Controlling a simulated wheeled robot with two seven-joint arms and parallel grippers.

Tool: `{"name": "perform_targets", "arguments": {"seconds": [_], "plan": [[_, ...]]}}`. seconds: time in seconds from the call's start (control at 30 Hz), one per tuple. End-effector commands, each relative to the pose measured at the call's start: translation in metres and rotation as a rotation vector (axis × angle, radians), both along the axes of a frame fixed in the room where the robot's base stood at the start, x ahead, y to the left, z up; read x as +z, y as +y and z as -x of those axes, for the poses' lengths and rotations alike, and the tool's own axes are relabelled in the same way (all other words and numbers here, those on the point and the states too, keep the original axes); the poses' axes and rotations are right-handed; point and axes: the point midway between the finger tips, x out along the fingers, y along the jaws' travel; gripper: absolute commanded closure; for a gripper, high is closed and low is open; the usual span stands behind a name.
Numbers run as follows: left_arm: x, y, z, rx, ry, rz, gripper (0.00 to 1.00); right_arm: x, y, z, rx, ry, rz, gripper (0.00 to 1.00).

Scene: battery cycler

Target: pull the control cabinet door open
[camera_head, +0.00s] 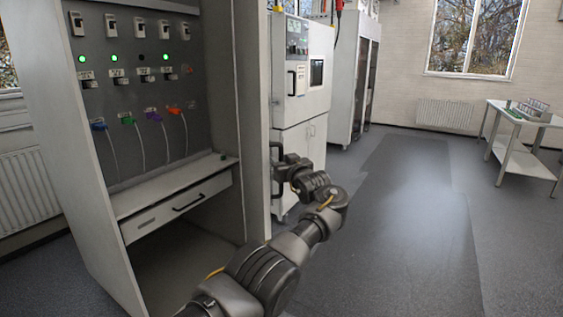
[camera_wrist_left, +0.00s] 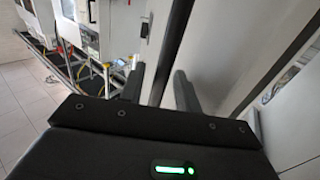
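The control cabinet is the tall grey unit (camera_head: 130,160) at the left, and its interior shows. Its door (camera_head: 252,120) stands swung out at the cabinet's right side, seen nearly edge-on. A dark vertical bar handle (camera_head: 274,150) sits on the door's right face. My left gripper (camera_head: 283,168) is at this handle, partly hidden in the head view. In the left wrist view its two fingers (camera_wrist_left: 160,85) are apart, with the dark bar (camera_wrist_left: 174,45) running between them. Gaps show beside the bar. My right gripper is in neither view.
Inside the cabinet are a drawer (camera_head: 180,206) and several coloured plugs with cables. A white machine (camera_head: 301,90) stands behind the door. A side table (camera_head: 520,125) is at the far right. The floor (camera_head: 410,220) to the right is clear.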

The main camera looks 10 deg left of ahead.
Motion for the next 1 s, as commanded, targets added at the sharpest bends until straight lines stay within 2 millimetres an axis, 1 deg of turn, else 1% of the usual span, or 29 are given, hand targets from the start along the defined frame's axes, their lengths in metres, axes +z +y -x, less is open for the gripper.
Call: {"name": "perform_targets", "arguments": {"seconds": [0.13, 0.27, 0.37, 0.6, 0.7, 0.83, 1.0], "plan": [[-0.001, -0.002, 0.002, 0.001, 0.000, 0.000, 0.67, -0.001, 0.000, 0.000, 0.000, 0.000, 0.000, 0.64], [-0.002, -0.010, 0.011, -0.001, -0.001, 0.001, 0.67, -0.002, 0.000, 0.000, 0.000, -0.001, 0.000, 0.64], [-0.002, -0.018, 0.021, -0.003, -0.002, 0.002, 0.67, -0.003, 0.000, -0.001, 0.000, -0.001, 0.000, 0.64], [-0.002, -0.047, 0.058, -0.002, -0.003, 0.000, 0.67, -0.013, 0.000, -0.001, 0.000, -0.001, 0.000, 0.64], [0.000, -0.056, 0.070, -0.001, -0.003, -0.001, 0.67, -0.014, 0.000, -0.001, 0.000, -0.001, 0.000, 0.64], [0.000, -0.064, 0.081, -0.001, -0.001, -0.002, 0.67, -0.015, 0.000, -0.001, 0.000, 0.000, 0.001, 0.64], [0.000, -0.068, 0.085, -0.001, -0.001, -0.001, 0.67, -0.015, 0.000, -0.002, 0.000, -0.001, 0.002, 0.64]]}}
